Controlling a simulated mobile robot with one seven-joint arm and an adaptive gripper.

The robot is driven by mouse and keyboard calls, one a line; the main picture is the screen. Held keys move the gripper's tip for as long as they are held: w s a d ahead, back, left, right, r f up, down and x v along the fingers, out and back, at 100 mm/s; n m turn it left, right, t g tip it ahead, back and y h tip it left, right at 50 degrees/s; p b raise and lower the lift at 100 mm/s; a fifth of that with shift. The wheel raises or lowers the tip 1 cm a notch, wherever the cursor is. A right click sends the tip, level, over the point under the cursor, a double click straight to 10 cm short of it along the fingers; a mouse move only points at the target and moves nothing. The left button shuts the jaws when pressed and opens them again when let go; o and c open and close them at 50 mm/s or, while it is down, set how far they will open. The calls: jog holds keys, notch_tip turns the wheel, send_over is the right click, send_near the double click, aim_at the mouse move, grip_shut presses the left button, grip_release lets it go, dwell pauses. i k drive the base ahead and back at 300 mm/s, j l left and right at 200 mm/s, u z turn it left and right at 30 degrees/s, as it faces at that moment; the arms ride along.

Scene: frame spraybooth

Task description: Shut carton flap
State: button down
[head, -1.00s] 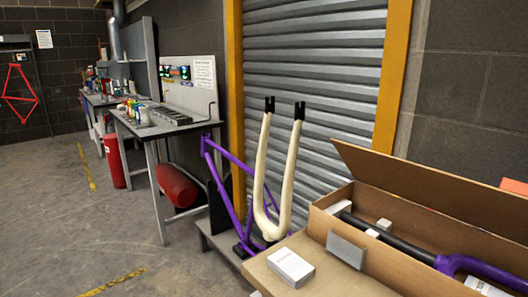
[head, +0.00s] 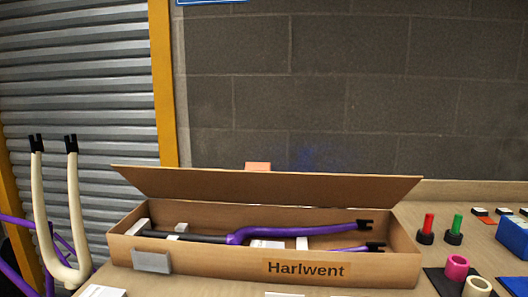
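A long brown cardboard carton (head: 210,264) labelled "Harlwent" lies on the bench in the head view. Its long flap (head: 270,187) stands open along the back edge, leaning back toward the wall. Inside lies a purple fork (head: 290,231) with a dark steerer tube (head: 180,236) and black tips. Small white blocks and a white card sit around the fork in the carton. A grey plate (head: 151,262) is on the carton's front wall at the left. My gripper is not in view.
A cream fork (head: 77,220) stands upright left of the carton, near a purple frame. Red and green pegs (head: 441,228), a pink ring (head: 457,267) and a blue box (head: 513,238) are on the bench at right. A block wall rises behind.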

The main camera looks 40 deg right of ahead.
aim_at(256, 184)
jog(key=k+j+z, duration=0.1)
jog(key=z, duration=0.9)
